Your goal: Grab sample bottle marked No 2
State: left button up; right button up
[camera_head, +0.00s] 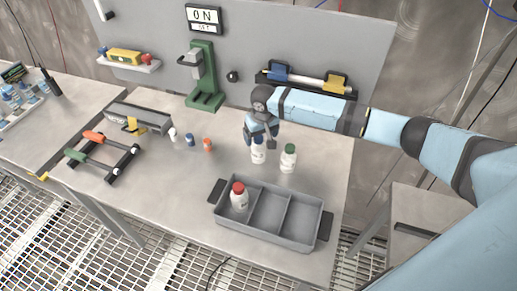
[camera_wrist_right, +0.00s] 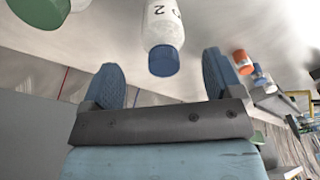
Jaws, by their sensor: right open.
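The No 2 bottle (camera_head: 258,156) is white and stands upright on the table behind the grey tray. In the right wrist view it is the blue-capped bottle (camera_wrist_right: 164,27) with a 2 on its label. My right gripper (camera_head: 262,137) is above it and hides its cap in the head view. In the right wrist view the two blue fingers are spread wide, and the bottle shows beyond and between their tips. I cannot tell how far the fingers are from it. My left gripper is not in view.
A green-capped bottle (camera_head: 288,159) stands close to the right. The grey divided tray (camera_head: 285,237) in front holds a red-capped bottle (camera_head: 239,197) in its left compartment; the other compartments are empty. Small vials (camera_head: 190,140) and a green stand (camera_head: 204,80) are to the left.

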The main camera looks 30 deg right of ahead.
aim_at(258, 143)
jog(key=f, duration=0.2)
jog(key=w+f+p, duration=0.1)
jog(key=f, duration=0.2)
jog(key=shift+w+a+f, duration=0.1)
jog(key=shift+w+f, duration=0.1)
jog(key=shift+f, duration=0.05)
jog(key=shift+c, duration=0.3)
jog(key=c, duration=1.1)
